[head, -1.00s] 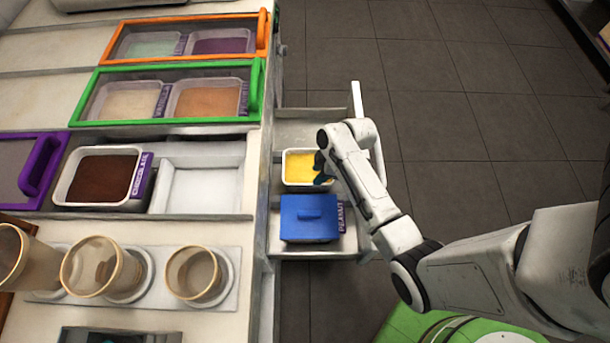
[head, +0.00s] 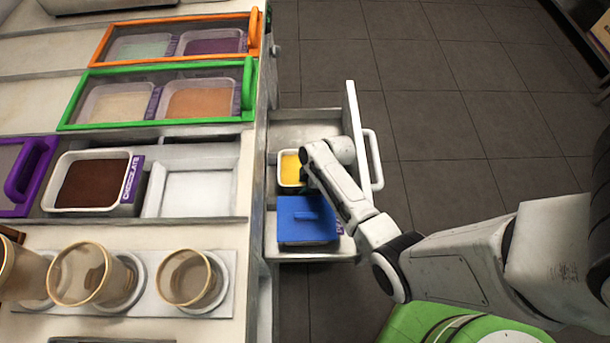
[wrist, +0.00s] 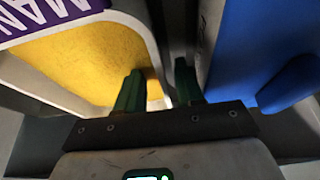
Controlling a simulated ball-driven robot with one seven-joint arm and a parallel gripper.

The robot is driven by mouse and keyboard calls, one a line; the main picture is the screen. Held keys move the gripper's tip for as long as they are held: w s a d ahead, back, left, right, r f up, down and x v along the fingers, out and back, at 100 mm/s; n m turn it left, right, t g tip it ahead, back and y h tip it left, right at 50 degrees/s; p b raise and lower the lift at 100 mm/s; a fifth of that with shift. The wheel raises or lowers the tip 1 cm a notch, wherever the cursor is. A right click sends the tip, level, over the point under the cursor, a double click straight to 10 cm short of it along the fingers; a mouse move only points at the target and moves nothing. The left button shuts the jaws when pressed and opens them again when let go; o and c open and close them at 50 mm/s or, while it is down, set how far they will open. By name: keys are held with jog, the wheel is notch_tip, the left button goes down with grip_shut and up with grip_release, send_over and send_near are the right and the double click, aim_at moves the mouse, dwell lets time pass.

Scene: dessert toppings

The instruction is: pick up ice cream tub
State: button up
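A white tub of yellow ice cream (head: 290,168) sits in the open drawer, partly hidden by my arm in the head view. In the wrist view the tub (wrist: 85,65) fills the upper left, with a purple label reading "MAN" on its edge. My gripper (wrist: 158,88) is open, its two dark green fingers pointing down at the tub's side wall. The left finger is over the yellow ice cream and the right finger is in the gap beside the tub, so the rim runs between them. Whether either finger touches the rim cannot be told. The fingertips are hidden in the head view.
A blue-lidded tub (head: 306,222) stands in the same drawer (head: 305,122), close beside the gripper. The drawer's far section is empty. On the counter are a brown chocolate tub (head: 92,182), an empty slot (head: 195,193) and several cups.

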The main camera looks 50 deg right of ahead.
jog(key=shift+f, duration=0.25)
dwell(0.3)
jog(key=shift+c, duration=0.5)
grip_shut()
dwell(1.0)
